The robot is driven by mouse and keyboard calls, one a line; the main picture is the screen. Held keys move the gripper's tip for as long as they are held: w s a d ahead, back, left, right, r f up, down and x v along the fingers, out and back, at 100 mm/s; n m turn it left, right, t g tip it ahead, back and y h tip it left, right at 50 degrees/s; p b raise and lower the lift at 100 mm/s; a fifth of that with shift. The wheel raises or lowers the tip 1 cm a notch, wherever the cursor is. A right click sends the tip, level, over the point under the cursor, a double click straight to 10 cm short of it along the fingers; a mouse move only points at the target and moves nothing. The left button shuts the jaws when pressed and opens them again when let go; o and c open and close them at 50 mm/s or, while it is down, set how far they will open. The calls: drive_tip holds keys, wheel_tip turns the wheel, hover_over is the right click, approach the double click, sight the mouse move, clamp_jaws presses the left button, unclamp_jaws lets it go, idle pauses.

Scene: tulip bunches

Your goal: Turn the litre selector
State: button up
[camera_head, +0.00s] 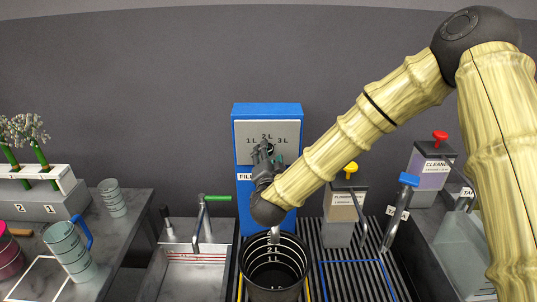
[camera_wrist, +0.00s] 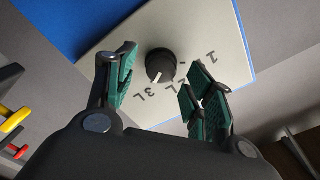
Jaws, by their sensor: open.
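The litre selector is a round black knob (camera_wrist: 160,65) with a white pointer mark, on a light grey panel (camera_wrist: 215,30). In the head view the panel (camera_head: 290,130) sits on the blue filling unit (camera_head: 268,108), and my arm and gripper mostly hide the knob. My gripper (camera_head: 266,155) is in front of the panel. Its green-padded fingers (camera_wrist: 163,72) are spread apart, one on each side of the knob, with visible gaps. I cannot tell how far its tips are from the panel.
A black bucket (camera_head: 275,285) with litre marks stands below the filling unit. A yellow-topped dispenser (camera_head: 343,205) and a red-topped cleaner dispenser (camera_head: 430,172) stand to the right. A sink (camera_head: 190,275) with a green-handled tap (camera_head: 207,215) is at the left.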

drive_tip(key=s, duration=1)
drive_tip(key=shift+s, duration=0.25)
